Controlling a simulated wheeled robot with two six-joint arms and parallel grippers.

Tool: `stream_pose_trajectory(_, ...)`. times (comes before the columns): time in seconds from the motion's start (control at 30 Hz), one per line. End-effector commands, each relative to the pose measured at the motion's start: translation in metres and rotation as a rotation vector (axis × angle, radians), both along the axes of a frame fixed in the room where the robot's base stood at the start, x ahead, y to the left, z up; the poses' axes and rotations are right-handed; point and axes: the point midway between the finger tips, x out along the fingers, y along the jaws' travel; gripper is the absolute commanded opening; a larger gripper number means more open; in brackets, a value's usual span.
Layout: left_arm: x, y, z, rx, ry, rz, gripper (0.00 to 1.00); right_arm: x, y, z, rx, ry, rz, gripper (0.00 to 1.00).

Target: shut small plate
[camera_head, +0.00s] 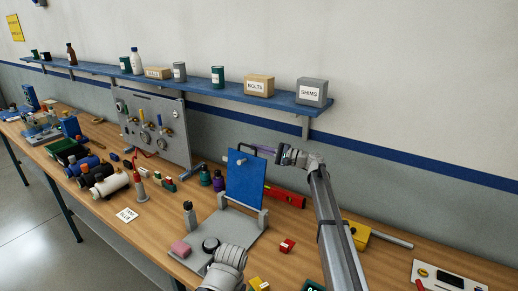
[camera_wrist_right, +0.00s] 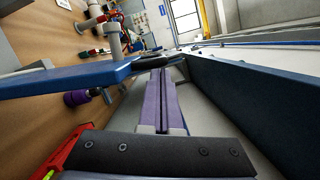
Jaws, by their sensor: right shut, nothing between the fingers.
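The small blue plate (camera_head: 246,180) stands nearly upright on a light grey base (camera_head: 222,238) on the bench. It has a pale knob near its upper left. In the right wrist view the plate (camera_wrist_right: 70,79) shows edge-on at the left. My right gripper (camera_head: 262,150) is shut and empty at the plate's top right, on its wall side. Its purple fingers (camera_wrist_right: 162,85) lie together beside the plate in the wrist view; whether they touch it I cannot tell.
A red level (camera_head: 290,198) lies behind the plate. A pink block (camera_head: 180,249) and a black post (camera_head: 189,214) are at the base's left side. A small red block (camera_head: 287,246) is to its right. The blue shelf (camera_head: 200,84) runs along the wall above.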

Motion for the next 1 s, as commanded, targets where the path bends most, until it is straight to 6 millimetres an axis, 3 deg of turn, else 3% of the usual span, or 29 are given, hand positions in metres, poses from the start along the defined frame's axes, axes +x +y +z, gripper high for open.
stream_pose_trajectory(0.37,0.0,0.0,0.009,0.0,0.0,0.0,0.52,-0.014,0.009,0.006,-0.032,-0.048,0.001,0.0)
stream_pose_trajectory(0.7,0.0,0.0,0.03,0.0,0.0,-0.001,0.52,-0.072,0.049,0.014,-0.187,-0.262,0.003,0.0)
stream_pose_trajectory(1.0,0.0,0.0,0.03,0.0,0.0,-0.001,0.52,-0.129,0.09,-0.002,-0.355,-0.494,0.002,0.0)
